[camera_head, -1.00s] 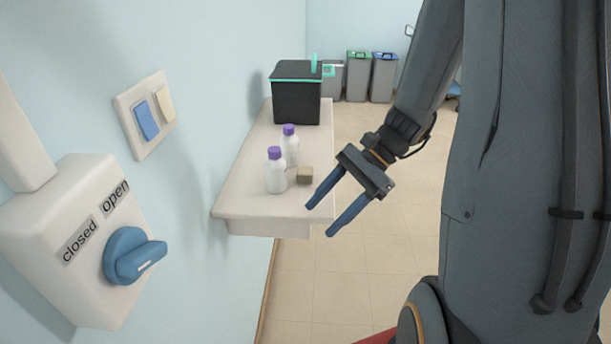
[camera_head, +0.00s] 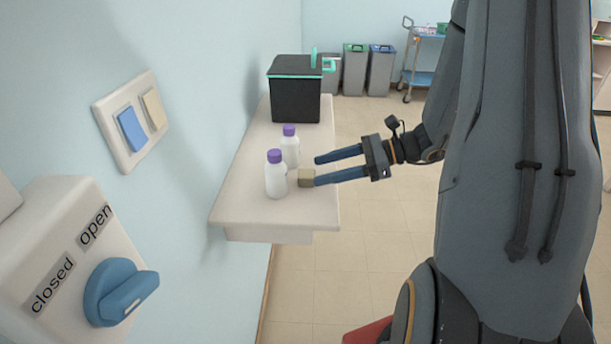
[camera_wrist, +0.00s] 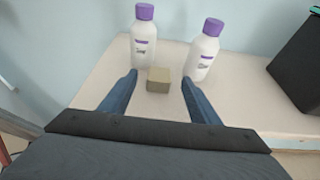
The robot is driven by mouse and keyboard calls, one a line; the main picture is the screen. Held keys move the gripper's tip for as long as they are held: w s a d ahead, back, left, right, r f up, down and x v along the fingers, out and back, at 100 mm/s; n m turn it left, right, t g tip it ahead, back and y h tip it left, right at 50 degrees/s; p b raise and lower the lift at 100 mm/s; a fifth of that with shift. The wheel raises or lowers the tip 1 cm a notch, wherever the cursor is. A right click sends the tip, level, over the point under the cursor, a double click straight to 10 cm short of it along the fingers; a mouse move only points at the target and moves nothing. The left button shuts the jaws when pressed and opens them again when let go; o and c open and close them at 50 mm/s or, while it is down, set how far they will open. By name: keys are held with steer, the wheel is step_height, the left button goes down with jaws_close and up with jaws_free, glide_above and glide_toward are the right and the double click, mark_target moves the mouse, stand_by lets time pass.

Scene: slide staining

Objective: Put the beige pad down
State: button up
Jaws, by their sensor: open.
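On the wall plate (camera_head: 112,152) in the head view are two rocker-like pads, a blue one (camera_head: 132,129) on the left and a beige one (camera_head: 154,108) on the right. A small khaki-beige block (camera_head: 306,178) sits on the pale shelf. My gripper (camera_head: 317,171) is open and empty, its fingers pointing left over the shelf at the block. In the wrist view the block (camera_wrist: 159,80) shows between my fingertips (camera_wrist: 160,76), with a gap on either side. Contact with the shelf cannot be told. The wall plate is not in the wrist view.
Two white bottles with purple caps (camera_head: 276,178) (camera_head: 290,148) stand close behind the block. A black bin with a teal rim (camera_head: 296,100) stands at the shelf's (camera_head: 255,215) far end. A blue knob (camera_head: 120,292) marked open and closed is at lower left. Open floor lies right.

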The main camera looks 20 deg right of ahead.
mark_target(307, 173)
steer(key=p+x, duration=0.2)
steer(key=x, duration=0.3)
steer(key=shift+a+r, duration=0.1)
steer(key=shift+a, duration=0.1)
steer(key=c, duration=1.2)
